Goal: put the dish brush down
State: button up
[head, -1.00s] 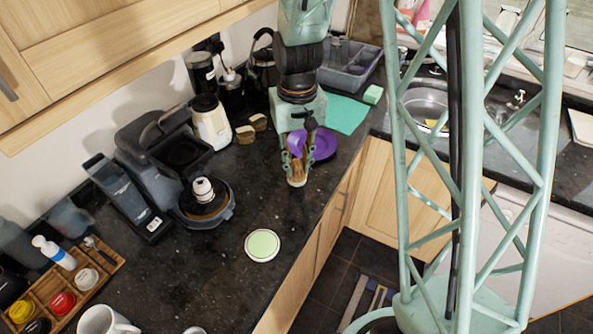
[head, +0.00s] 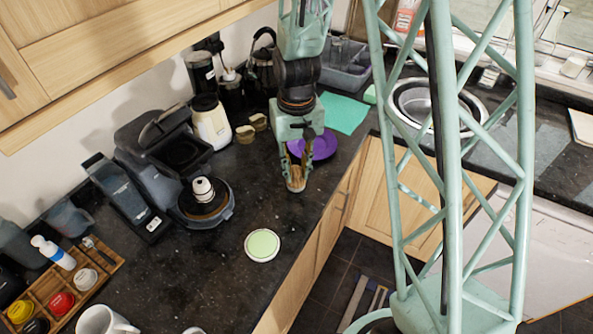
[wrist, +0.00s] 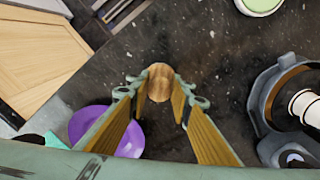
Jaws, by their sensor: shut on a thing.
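The dish brush (head: 296,179) shows as a pale wooden and bristly piece low between the fingertips of my gripper (head: 296,174). In the wrist view my gripper (wrist: 160,97) has one finger on each side of the brush's round brown wooden end (wrist: 159,82). The gripper is shut on the brush. The brush is roughly upright over the dark granite counter (head: 225,265), close to its surface. I cannot tell whether it touches the counter. The fingers hide much of the brush.
A purple plate (head: 325,146) lies just behind my gripper, with a green cloth (head: 343,112) beyond. A pale green round lid (head: 262,245) lies towards the front. The coffee machine (head: 150,165) stands left. The counter's edge is close on the right.

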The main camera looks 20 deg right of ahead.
jog(key=o, duration=0.9)
jog(key=shift+f, duration=0.1)
jog(key=shift+r, duration=0.2)
notch_tip(320, 180, up, 11)
jog(key=shift+f+p, duration=0.2)
jog(key=shift+p, duration=0.45)
jog(key=shift+r, duration=0.65)
